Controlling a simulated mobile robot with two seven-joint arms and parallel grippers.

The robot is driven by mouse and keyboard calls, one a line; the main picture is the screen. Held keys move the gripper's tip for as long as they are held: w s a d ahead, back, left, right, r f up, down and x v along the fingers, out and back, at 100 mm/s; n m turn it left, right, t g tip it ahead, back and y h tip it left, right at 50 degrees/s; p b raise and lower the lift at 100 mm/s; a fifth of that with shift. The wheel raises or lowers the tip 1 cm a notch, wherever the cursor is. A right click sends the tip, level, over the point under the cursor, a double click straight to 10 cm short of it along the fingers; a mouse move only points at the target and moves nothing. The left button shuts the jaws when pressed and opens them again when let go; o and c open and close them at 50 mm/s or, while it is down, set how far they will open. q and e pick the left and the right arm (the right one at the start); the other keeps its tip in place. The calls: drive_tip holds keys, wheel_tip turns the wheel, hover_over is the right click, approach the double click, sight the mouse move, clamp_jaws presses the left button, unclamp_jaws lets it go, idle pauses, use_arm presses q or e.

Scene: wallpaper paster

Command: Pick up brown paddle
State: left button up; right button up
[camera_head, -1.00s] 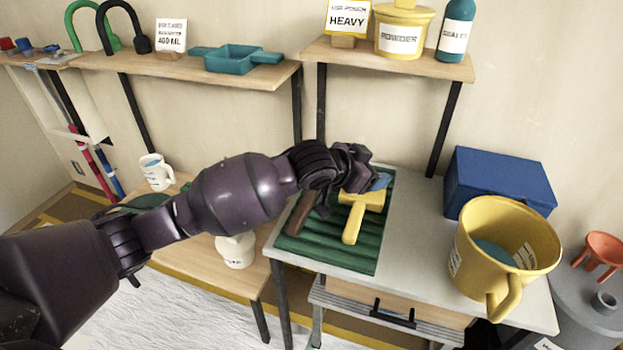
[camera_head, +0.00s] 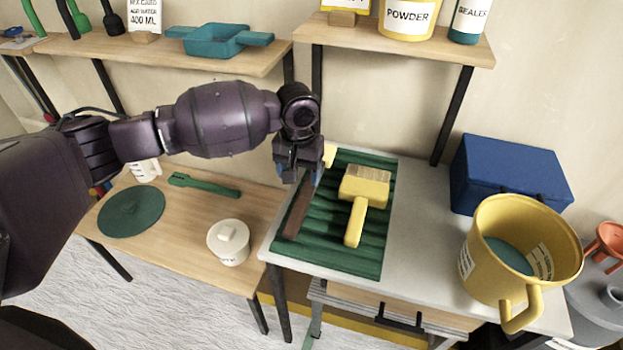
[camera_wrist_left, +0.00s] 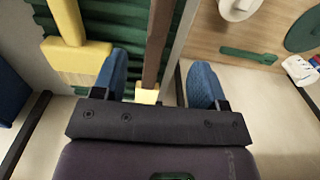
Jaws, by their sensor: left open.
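The brown paddle (camera_head: 297,212) lies on the green ribbed mat (camera_head: 352,263), along its left side. In the left wrist view the brown paddle (camera_wrist_left: 158,45) runs up the picture between the fingers, with a pale yellow block (camera_wrist_left: 147,94) at its near end. My left gripper (camera_head: 300,178) hangs over the far part of the paddle and hides some of it. In the wrist view its two blue fingers (camera_wrist_left: 158,82) are apart, one on each side of the paddle, with nothing gripped. My right gripper is not in view.
A yellow brush (camera_head: 357,212) lies on the mat right of the paddle. A yellow bucket (camera_head: 470,270) and a blue box (camera_head: 508,178) stand further right on the grey table. A lower wooden table at left holds a white pot (camera_head: 229,247) and a green spatula (camera_head: 205,185).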

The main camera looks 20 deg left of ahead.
use_arm(q)
drive_tip(key=b, duration=0.1)
hover_over(301, 205)
wheel_tip(301, 205, down, 5)
drive_tip(key=shift+f, duration=0.6)
wheel_tip(301, 205, down, 4)
drive_tip(key=shift+a+f+b, duration=0.1)
drive_tip(key=shift+b, duration=0.7)
drive_tip(key=shift+w+f, duration=0.1)
drive_tip(key=shift+f, duration=0.2)
drive_tip(key=shift+r, duration=0.1)
drive_tip(key=shift+c, duration=0.3)
drive_tip(key=c, duration=1)
